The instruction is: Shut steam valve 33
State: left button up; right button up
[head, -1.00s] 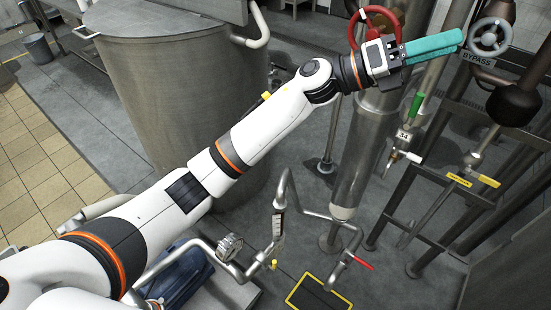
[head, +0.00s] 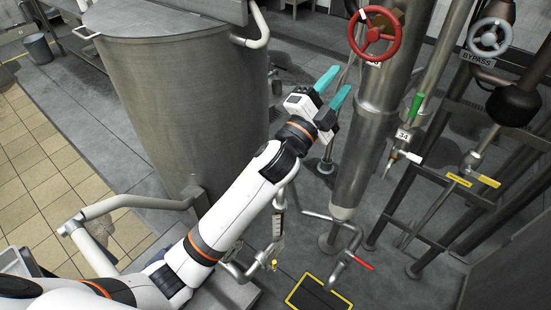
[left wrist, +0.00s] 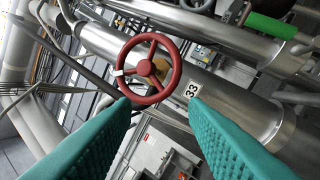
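The red handwheel of valve 33 (head: 374,36) is on the upright steel pipe at the upper middle of the head view. In the left wrist view the red wheel (left wrist: 149,68) shows face-on beyond my fingertips, with a white "33" tag (left wrist: 192,90) on the pipe beside it. My left gripper (head: 340,79) is open, with its two teal fingers apart and pointing up towards the wheel. It is below and to the left of the wheel in the head view, apart from it and empty. My right gripper is not in view.
A grey BYPASS handwheel (head: 489,37) and a green-handled valve (head: 416,107) tagged 34 are to the right. A large steel vessel (head: 190,100) stands to the left. A thin pipe with a red lever (head: 359,263) is low in front. Grey floor lies between.

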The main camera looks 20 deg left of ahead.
pick_arm(q)
jog(key=s+a+f+n+g+y, duration=0.2)
jog(key=s+a+f+n+y, duration=0.1)
jog(key=f, duration=0.5)
jog(key=s+a+f+n+g+y, duration=0.3)
jog(key=s+a+f+n+y, duration=0.1)
jog(key=a+f+n, duration=0.3)
jog(key=shift+f+y, duration=0.5)
jog(key=shift+f, duration=0.45)
